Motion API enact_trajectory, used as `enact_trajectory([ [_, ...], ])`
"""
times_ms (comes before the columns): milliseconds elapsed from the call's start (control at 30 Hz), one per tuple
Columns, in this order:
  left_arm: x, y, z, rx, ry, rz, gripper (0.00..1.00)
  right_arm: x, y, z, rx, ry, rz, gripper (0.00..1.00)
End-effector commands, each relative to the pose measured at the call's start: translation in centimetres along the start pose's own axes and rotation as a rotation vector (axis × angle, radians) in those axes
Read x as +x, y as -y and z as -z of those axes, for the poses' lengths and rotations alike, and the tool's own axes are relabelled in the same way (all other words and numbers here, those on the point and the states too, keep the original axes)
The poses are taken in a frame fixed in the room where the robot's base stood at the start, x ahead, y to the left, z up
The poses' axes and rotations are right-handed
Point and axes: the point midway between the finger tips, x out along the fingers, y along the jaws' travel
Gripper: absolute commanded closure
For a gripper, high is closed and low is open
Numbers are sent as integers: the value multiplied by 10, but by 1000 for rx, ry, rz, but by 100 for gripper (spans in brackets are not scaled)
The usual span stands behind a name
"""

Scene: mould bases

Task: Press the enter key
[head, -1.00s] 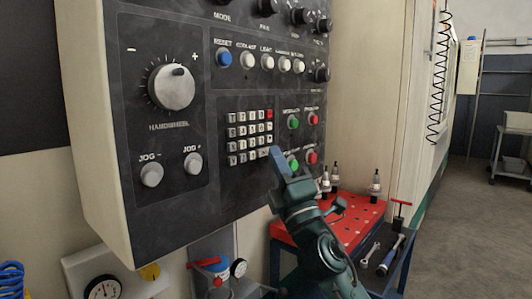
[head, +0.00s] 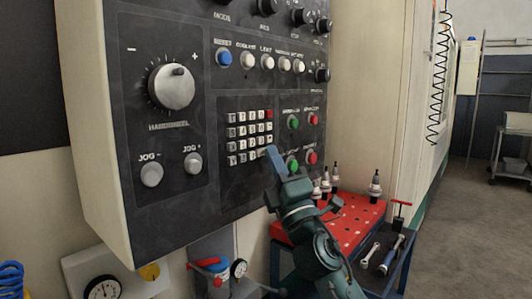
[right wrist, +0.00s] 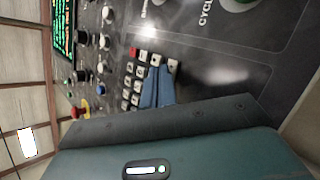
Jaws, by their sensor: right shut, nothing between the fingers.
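The keypad (head: 248,136) is a block of small white keys with one red key on the dark control panel. It also shows, turned on its side, in the right wrist view (right wrist: 130,85). The key labels are too small to read, so I cannot tell which is enter. My right gripper (head: 271,151) is shut and empty, its blue fingertips at the keypad's lower right corner. In the right wrist view the fingertips (right wrist: 158,70) lie close beside the corner key (right wrist: 172,63) in the red key's line; I cannot tell whether they touch it. My left gripper is not in view.
Green and red buttons (head: 311,157) sit just right of the keypad. A handwheel (head: 171,86) and jog knobs are to the left. A red-topped cart (head: 352,222) with tool holders stands below and behind my right arm.

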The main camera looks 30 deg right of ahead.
Motion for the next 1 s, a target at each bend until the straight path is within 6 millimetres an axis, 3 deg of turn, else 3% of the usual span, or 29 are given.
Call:
enact_trajectory([
  [1000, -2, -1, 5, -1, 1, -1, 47, -20, -14, -14, -1, -1, 1, 100],
])
